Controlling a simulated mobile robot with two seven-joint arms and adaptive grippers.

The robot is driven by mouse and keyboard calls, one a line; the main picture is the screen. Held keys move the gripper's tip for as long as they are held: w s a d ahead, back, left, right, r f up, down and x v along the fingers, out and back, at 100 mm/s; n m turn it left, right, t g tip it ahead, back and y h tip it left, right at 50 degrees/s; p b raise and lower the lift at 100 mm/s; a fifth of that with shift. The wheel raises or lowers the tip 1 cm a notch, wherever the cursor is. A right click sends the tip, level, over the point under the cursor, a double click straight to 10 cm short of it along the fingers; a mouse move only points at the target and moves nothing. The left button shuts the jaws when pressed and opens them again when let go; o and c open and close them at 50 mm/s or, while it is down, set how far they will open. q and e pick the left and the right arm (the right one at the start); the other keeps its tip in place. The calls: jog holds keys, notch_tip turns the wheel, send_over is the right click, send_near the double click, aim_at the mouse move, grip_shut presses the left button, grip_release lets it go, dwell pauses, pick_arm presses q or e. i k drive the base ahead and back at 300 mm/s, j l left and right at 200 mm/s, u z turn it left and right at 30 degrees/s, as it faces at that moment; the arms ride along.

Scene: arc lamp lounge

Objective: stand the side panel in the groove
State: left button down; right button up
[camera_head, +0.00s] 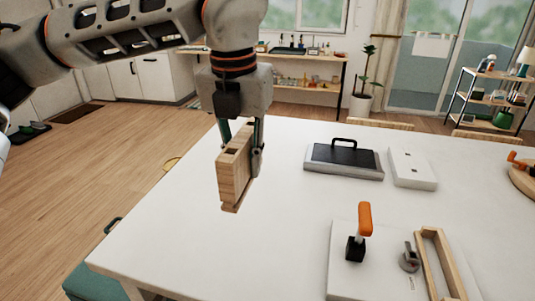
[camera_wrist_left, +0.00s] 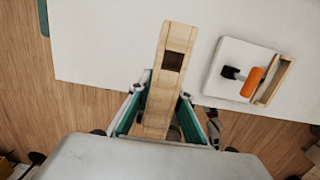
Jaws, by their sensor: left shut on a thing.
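The side panel is a light wooden board (camera_head: 234,172) held upright in my left gripper (camera_head: 244,138), above the left part of the white table. My left gripper is shut on the panel. In the left wrist view the panel (camera_wrist_left: 163,95) runs up between the fingers (camera_wrist_left: 160,115) and shows a dark square notch. A white base plate (camera_head: 340,262) on the table carries a clamp with an orange handle (camera_head: 364,220) and a wooden frame piece (camera_head: 437,262). The panel is apart from this plate, to its left. My right gripper is not in view.
The white table (camera_head: 290,220) is clear between the panel and the base plate. A grey tray with a black handle (camera_head: 343,160) and a white block (camera_head: 411,168) stand farther back. A round wooden board (camera_head: 525,180) is at the right edge.

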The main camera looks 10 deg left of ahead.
aim_at(371, 272)
jog(key=k, duration=1)
